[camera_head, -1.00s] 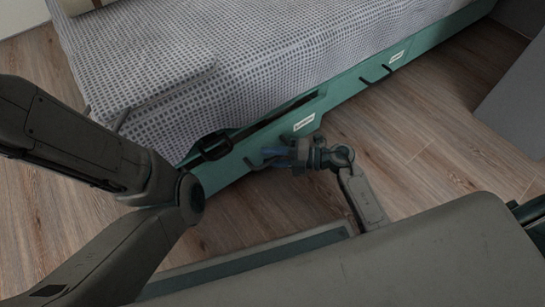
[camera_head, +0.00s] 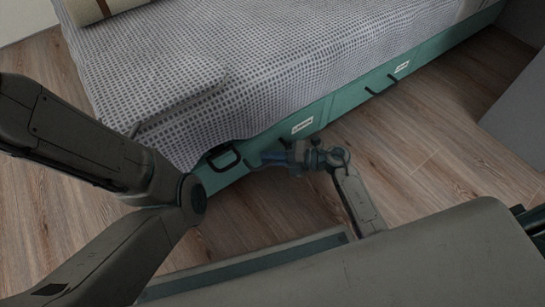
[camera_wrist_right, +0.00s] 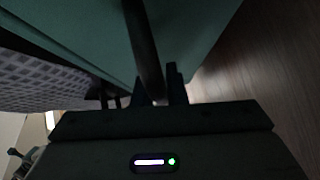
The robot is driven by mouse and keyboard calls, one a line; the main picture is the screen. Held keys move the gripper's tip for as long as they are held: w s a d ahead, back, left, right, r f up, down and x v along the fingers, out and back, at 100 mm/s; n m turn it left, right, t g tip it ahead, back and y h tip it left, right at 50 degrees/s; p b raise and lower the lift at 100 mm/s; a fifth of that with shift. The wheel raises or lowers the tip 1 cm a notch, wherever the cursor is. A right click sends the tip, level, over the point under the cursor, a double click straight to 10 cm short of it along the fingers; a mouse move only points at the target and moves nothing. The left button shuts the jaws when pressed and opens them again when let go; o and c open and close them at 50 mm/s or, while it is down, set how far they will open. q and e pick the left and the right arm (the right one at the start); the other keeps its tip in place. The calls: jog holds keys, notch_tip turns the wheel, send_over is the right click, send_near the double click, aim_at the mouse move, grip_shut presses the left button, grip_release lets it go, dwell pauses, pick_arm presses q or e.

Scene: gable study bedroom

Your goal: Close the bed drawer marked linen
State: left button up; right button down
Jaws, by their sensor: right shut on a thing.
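The green bed drawer (camera_head: 313,112) with a white label (camera_head: 302,125) is in the bed's side in the head view; the label's letters are too small to read. Its front looks about level with the bed side, with no open gap above it. My right gripper (camera_head: 272,157) is at this drawer's handle, left of the label. In the right wrist view, a dark handle bar (camera_wrist_right: 145,45) runs between the fingers (camera_wrist_right: 160,92), which are shut on it. My left arm crosses the left of the head view, but its gripper is not seen.
Another green drawer with a dark handle (camera_head: 380,87) and a white label (camera_head: 402,66) is farther right. A black loop-shaped handle (camera_head: 223,158) is to the left. A checked cover (camera_head: 250,60) overhangs the bed. Wooden floor (camera_head: 430,150) is clear beside a grey panel (camera_head: 520,105).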

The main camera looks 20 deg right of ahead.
jog(key=c, duration=1.5)
grip_release()
jog(key=shift+w, duration=0.15)
jog(key=shift+r, duration=0.1)
jog(key=p+v, duration=0.5)
jog(key=v, duration=0.5)
jog(key=shift+s+d, duration=0.25)
jog(key=shift+d, duration=0.05)
